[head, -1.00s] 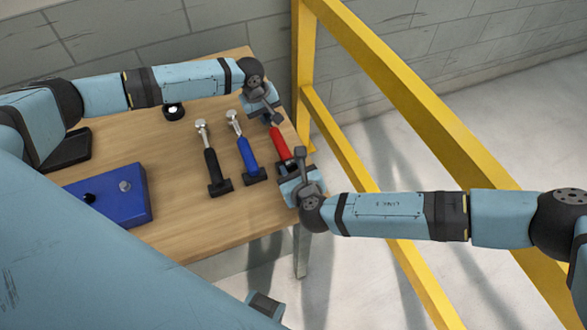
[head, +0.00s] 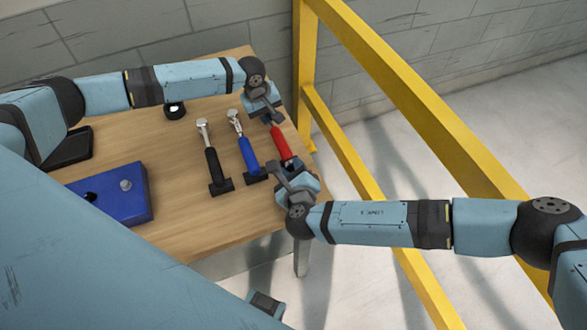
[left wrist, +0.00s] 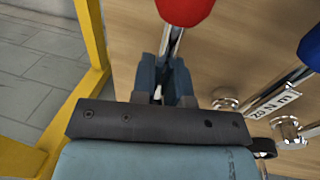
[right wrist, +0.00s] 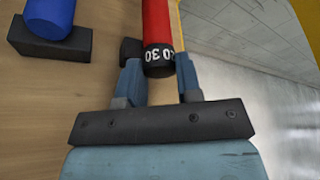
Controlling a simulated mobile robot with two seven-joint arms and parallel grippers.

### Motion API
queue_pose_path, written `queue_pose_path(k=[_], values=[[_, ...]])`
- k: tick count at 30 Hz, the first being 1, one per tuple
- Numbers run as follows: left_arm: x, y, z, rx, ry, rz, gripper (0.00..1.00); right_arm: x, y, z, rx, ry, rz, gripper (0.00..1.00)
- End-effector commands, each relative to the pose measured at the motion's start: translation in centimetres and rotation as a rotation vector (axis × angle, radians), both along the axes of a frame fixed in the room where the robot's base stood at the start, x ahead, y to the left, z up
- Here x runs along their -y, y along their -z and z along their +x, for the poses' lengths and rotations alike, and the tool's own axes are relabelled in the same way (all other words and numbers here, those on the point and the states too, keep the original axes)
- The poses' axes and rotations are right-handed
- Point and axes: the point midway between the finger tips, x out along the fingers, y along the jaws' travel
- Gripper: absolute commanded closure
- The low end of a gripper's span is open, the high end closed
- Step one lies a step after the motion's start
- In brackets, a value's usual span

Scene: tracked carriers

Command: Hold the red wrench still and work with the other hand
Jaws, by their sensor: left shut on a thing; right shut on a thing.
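The red wrench (head: 280,144) lies near the right edge of the table, with its red handle visible between my two grippers. My left gripper (head: 270,117) is shut on its metal shaft, beyond the far end of the handle. The left wrist view shows the shaft (left wrist: 177,42) running between the fingers. My right gripper (head: 289,168) is shut at the near end of the handle. In the right wrist view, the dark numbered ring (right wrist: 158,60), showing 20 and 30, sits between the fingers. The wrench's head is mostly hidden by my left gripper.
A blue wrench (head: 247,152) and a black wrench (head: 212,165) lie to the left on the wooden table (head: 180,225). A blue box (head: 125,205) with a knob stands farther left. A yellow rail (head: 400,80) runs along the right side. A label (left wrist: 272,104) reads 20 Nm.

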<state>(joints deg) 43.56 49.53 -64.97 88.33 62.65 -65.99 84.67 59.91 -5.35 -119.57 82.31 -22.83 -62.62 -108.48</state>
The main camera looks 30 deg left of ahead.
Motion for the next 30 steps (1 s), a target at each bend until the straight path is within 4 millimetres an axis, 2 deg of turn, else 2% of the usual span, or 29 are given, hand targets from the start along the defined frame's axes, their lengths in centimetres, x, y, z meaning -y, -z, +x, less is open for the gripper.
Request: queue_pose_path(k=[9, 10, 13, 23, 30], values=[[0.0, 0.0, 0.0, 0.001, 0.0, -0.001, 1.0, 0.0, 0.0, 0.0, 0.001, 0.0, -0.001, 0.91], [0.0, 0.0, 0.0, 0.001, 0.0, -0.001, 1.0, 0.0, 0.0, 0.0, 0.001, 0.0, -0.001, 0.65], [0.0, 0.0, 0.0, 0.001, 0.0, -0.001, 1.0, 0.0, 0.0, 0.0, 0.001, 0.0, -0.001, 0.42], [0.0, 0.0, 0.0, 0.001, 0.0, -0.001, 1.0, 0.2, 0.0, -0.2, -0.001, 0.001, -0.001, 0.42], [0.0, 0.0, 0.0, 0.001, 0.0, 0.0, 1.0, 2.1, -1.1, -3.0, -0.003, 0.0, 0.001, 0.42]])
